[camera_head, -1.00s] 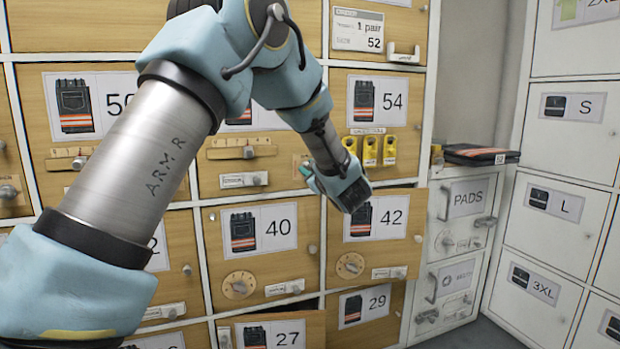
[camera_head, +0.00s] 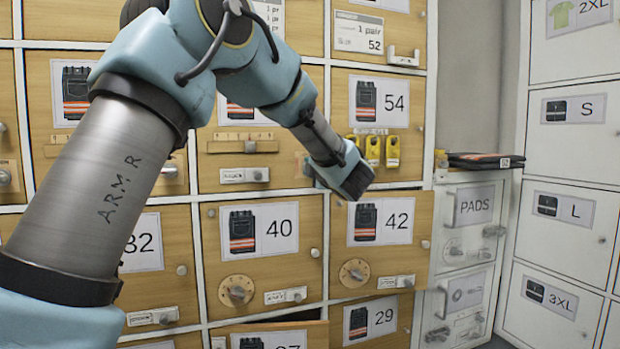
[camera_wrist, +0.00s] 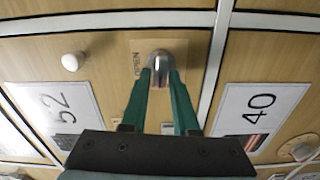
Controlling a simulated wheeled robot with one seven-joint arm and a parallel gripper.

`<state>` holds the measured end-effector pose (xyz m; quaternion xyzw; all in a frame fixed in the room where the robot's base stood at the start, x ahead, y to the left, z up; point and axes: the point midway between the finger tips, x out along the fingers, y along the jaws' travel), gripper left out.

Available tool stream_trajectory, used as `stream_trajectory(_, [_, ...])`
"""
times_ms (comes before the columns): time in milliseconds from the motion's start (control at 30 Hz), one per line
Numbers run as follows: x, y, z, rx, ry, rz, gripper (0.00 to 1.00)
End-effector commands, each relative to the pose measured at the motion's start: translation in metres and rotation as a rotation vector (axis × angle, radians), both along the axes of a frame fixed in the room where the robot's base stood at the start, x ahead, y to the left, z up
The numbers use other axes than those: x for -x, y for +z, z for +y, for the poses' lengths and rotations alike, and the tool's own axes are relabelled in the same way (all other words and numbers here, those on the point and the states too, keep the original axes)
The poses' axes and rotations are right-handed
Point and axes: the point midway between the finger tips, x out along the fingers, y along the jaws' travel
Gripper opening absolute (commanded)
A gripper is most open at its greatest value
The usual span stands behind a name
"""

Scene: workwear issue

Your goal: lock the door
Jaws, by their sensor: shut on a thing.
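My gripper (camera_head: 318,172) reaches to the lower right corner of a wooden locker door (camera_head: 290,185) in the middle column. The wrist view shows my two teal fingers (camera_wrist: 160,85) shut on a rounded metal knob (camera_wrist: 162,58) with a reddish mark. The knob sits on a small wooden plate (camera_wrist: 138,48) lettered OPEN. The door carries the label 52 (camera_wrist: 55,108) and a white round pull knob (camera_wrist: 72,62). It looks flush with its frame. In the head view my arm hides most of its label, and my gripper hides the metal knob.
Door 40 (camera_head: 210,262) is below, with a round dial (camera_head: 237,291). Door 42 (camera_head: 340,262) is lower right. Yellow padlocks (camera_head: 373,152) hang on door 54 just right of my gripper. The lower middle drawer or door (camera_head: 300,323) stands ajar. White lockers (camera_head: 565,160) stand at the right.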

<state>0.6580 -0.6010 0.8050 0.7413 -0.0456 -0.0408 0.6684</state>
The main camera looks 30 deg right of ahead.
Motion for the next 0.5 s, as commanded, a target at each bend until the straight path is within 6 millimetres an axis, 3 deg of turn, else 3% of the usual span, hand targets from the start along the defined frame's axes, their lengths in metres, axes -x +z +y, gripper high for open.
stream_trajectory(500, [-0.0003, -0.0023, 0.0001, 0.118, 0.0, 0.017, 0.0])
